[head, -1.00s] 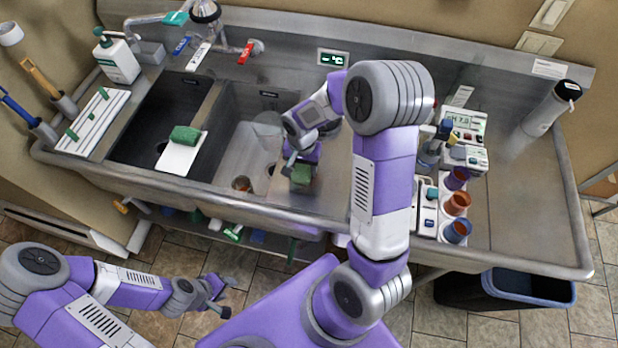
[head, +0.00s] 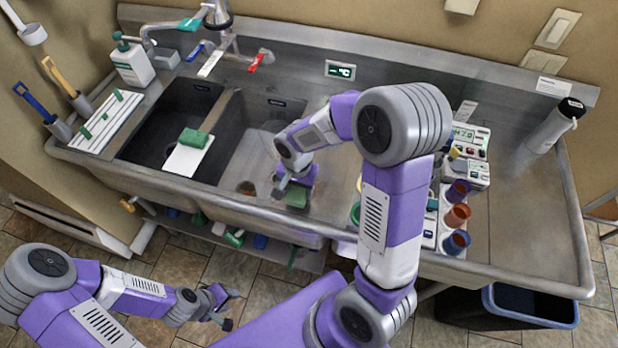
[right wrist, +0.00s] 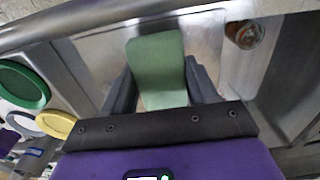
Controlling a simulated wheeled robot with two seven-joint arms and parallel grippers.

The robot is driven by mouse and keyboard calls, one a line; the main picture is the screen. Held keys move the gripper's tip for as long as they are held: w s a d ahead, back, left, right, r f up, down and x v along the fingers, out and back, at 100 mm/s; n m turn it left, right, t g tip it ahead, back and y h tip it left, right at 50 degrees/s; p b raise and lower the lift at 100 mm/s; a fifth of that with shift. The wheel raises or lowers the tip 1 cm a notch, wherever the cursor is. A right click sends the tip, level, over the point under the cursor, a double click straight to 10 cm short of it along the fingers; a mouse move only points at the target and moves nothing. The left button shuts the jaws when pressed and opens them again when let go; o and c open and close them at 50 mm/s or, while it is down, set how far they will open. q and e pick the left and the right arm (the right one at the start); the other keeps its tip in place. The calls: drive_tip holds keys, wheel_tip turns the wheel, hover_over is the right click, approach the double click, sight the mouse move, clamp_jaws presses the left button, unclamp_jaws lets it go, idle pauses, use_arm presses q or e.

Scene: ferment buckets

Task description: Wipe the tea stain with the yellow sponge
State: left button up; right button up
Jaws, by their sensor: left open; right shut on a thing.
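I cannot make out a tea stain on the steel. A round amber-brown thing (right wrist: 245,34) shows beside the block in the right wrist view and near the basin's front (head: 246,187). My left gripper (head: 226,308) is open and empty, low in front of the sink.
Orange and blue cups (head: 457,215) and a meter (head: 470,140) stand right of my right arm. A white bottle (head: 552,126) stands far right. Steel between is clear.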

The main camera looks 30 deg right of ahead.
drive_tip(key=shift+r+p, duration=1.85)
drive_tip(key=shift+r, duration=0.8)
